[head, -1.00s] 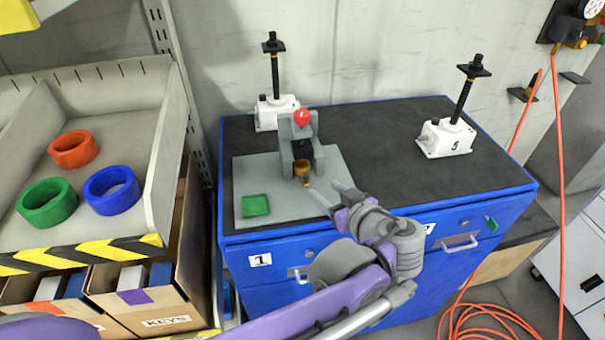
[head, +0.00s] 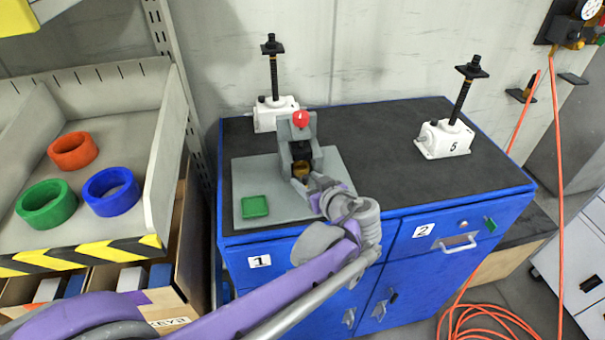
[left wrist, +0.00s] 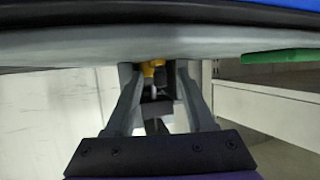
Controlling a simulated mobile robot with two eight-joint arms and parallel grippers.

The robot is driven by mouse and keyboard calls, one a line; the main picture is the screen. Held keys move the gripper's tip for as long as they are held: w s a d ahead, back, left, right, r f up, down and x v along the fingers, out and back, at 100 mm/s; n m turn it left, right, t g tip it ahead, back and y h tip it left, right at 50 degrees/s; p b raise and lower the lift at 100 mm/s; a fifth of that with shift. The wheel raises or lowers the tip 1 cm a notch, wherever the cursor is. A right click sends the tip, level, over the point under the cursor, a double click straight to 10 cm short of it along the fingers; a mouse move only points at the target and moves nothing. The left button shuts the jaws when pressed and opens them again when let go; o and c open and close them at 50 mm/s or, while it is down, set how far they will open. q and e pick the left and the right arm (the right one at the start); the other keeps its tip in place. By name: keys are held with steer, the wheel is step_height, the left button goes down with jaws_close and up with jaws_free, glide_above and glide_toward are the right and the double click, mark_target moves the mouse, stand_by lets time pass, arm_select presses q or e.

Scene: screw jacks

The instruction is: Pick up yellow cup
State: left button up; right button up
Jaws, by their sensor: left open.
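The small yellow cup (head: 301,171) sits in the grey fixture (head: 291,140) with a red knob, on the grey base plate at the left of the blue cabinet. My left gripper (head: 313,184) is open, close in front of the cup at its lower right, and partly covers it. In the left wrist view the open fingers (left wrist: 157,78) have part of the yellow cup (left wrist: 152,67) showing between their tips. I cannot tell whether the fingers touch it. My right gripper is not in view.
A green square (head: 255,207) lies on the base plate (head: 243,180). White screw jacks stand behind (head: 274,112) and at the right (head: 445,138). The dark cabinet top (head: 380,140) between is clear. A tray (head: 165,150) with three coloured rings is at the left.

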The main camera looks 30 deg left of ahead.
arm_select(q)
jaws_close()
stand_by(0.5)
